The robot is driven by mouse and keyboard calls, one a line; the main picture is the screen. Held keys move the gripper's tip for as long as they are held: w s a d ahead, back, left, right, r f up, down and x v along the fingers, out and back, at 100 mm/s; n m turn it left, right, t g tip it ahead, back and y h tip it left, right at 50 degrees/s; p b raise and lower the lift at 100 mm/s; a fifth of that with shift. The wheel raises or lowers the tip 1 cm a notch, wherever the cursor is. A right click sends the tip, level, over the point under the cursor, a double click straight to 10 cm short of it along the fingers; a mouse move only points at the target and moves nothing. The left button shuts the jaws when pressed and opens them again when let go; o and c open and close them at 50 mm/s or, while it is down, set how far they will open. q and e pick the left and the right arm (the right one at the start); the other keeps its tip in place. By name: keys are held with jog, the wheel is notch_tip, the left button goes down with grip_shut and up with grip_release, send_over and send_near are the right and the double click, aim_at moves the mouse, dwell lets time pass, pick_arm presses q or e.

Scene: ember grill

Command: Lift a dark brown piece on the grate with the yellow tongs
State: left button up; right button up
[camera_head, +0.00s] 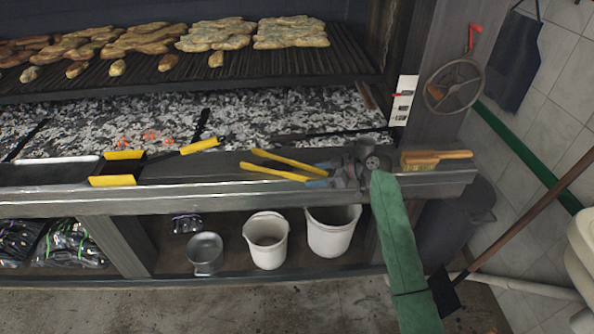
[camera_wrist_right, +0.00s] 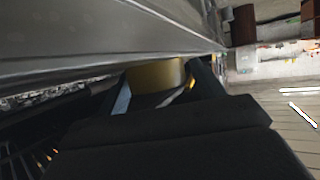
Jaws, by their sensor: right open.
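The yellow tongs (camera_head: 275,158) lie on the metal front ledge of the grill, with two long yellow arms pointing left. My right gripper (camera_head: 318,177) is at their right end and open. In the right wrist view a yellow curved surface, likely part of the tongs (camera_wrist_right: 155,75), shows between the dark fingers; whether they touch it I cannot tell. Pieces of food lie on the grate (camera_head: 350,65), browner at the left and paler at the right. A small darker brown piece (camera_head: 168,62) lies near the grate's front edge. My left gripper is out of view.
Yellow-handled tools (camera_head: 125,155) lie on the ledge to the left. A wooden brush (camera_head: 435,158) lies to the right of my gripper. Ash with a few glowing embers (camera_head: 150,137) lies below the grate. White buckets (camera_head: 267,240) and a metal pot (camera_head: 205,252) stand on the shelf below.

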jog(key=c, duration=0.5)
jog(key=shift+o, duration=0.2)
jog(key=shift+r, duration=0.15)
notch_tip(320, 180, up, 10)
jog(key=p, duration=0.4)
